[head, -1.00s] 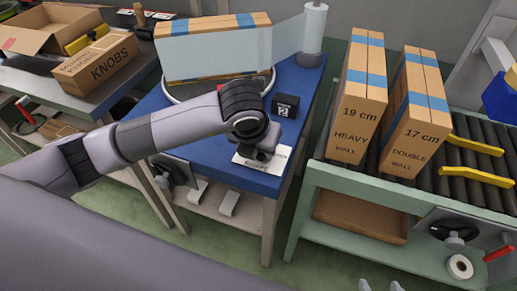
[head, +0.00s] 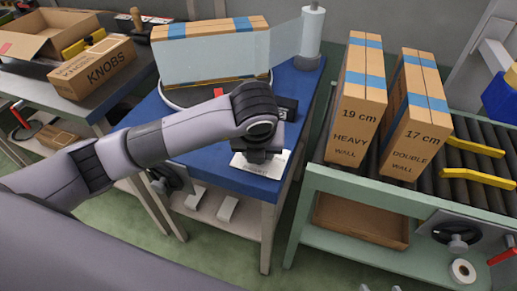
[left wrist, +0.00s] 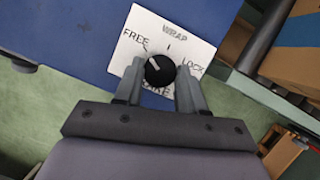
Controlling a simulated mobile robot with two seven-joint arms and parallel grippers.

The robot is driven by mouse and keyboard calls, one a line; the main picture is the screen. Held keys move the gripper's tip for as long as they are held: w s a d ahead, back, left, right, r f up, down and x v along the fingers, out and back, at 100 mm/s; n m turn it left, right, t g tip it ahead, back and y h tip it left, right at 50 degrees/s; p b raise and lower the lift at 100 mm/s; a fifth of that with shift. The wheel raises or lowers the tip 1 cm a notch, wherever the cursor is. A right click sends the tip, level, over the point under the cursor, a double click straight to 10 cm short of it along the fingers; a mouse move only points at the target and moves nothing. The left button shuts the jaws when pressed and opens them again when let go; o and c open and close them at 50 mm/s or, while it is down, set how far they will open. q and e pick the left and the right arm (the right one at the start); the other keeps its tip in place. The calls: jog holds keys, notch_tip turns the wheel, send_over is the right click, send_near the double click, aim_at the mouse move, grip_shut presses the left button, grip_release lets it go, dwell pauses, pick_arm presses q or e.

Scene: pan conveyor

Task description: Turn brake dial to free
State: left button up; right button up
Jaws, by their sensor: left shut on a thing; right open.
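The brake dial is a black round knob (left wrist: 160,70) on a white plate (left wrist: 140,30) marked FREE, WRAP and LOCK, with BRAKE partly covered below. A pale mark on the knob points to the upper left, on the FREE side. My left gripper (left wrist: 159,88) is shut on the knob, one finger on each side. In the head view the plate (head: 246,160) lies on the front of the blue table, and my left gripper hides the knob. My right gripper (head: 382,286) is open and empty; only its fingertips show at the bottom edge.
A wrapped carton (head: 205,75) stands on the blue table (head: 145,108) beside a film roll (head: 311,35). A small black box (head: 287,107) is close to my left wrist. Two tall cartons (head: 356,105) (head: 415,125) stand on the conveyor (head: 480,155) at right.

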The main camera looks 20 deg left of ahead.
pick_arm(q)
jog(key=o, duration=1)
jog(key=shift+o, duration=0.2)
jog(key=v, duration=0.7)
jog(key=shift+r, duration=0.1)
